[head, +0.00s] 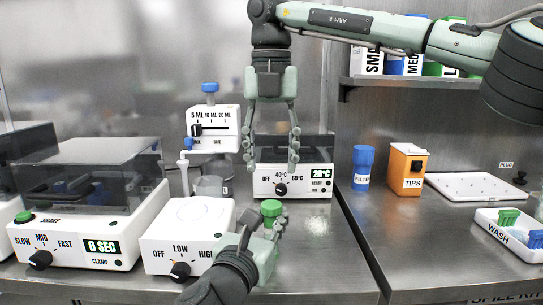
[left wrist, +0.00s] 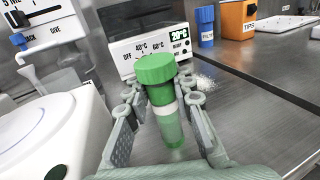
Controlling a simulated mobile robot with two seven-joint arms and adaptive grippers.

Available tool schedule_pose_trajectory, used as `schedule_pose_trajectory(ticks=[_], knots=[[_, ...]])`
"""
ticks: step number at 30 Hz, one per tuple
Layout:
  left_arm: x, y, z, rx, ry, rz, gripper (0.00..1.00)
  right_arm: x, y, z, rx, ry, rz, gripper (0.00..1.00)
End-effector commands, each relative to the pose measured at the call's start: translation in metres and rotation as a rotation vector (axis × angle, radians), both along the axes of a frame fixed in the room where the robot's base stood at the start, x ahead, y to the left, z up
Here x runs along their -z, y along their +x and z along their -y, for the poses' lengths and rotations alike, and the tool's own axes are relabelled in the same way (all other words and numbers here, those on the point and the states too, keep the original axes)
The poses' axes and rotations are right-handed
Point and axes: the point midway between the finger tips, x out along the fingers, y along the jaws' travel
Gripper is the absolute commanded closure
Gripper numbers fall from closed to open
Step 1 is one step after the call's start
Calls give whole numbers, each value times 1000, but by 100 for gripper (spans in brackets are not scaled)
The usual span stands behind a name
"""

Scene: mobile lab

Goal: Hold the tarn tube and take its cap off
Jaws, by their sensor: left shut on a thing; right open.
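The tube (left wrist: 167,118) stands upright with a ribbed green cap (left wrist: 155,69) on top and a pale band around its body. In the head view its green cap (head: 271,208) shows above my left gripper (head: 266,229). My left gripper, also in the left wrist view (left wrist: 163,101), is shut on the tube's body below the cap. The tube's lower end is partly hidden by the gripper. My right gripper (head: 271,158) points down, open and empty, above the cap and apart from it.
A heater block (head: 292,181) reading 20° stands behind the tube. A stirrer plate (head: 187,236) and a shaker (head: 90,220) stand at left. At right are a blue filter cup (head: 363,167), an orange tips box (head: 406,168), a white tray (head: 480,186) and a wash rack (head: 510,236).

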Motion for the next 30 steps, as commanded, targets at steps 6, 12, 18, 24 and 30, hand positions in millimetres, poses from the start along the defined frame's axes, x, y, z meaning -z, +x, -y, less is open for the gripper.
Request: schedule_pose_trajectory(ticks=[6, 12, 18, 24, 30], knots=[[0, 0, 0, 0, 0, -1, 100, 0, 0, 0, 448, 1, 0, 50], [1, 0, 0, 0, 0, -1, 100, 0, 0, 0, 660, 0, 0, 50], [1, 0, 0, 0, 0, -1, 100, 14, 0, 1, 702, -1, -1, 50], [0, 0, 0, 0, 0, -1, 100, 46, 0, 1, 701, -1, -2, 50], [0, 0, 0, 0, 0, -1, 100, 71, 0, 1, 701, -1, 0, 50]])
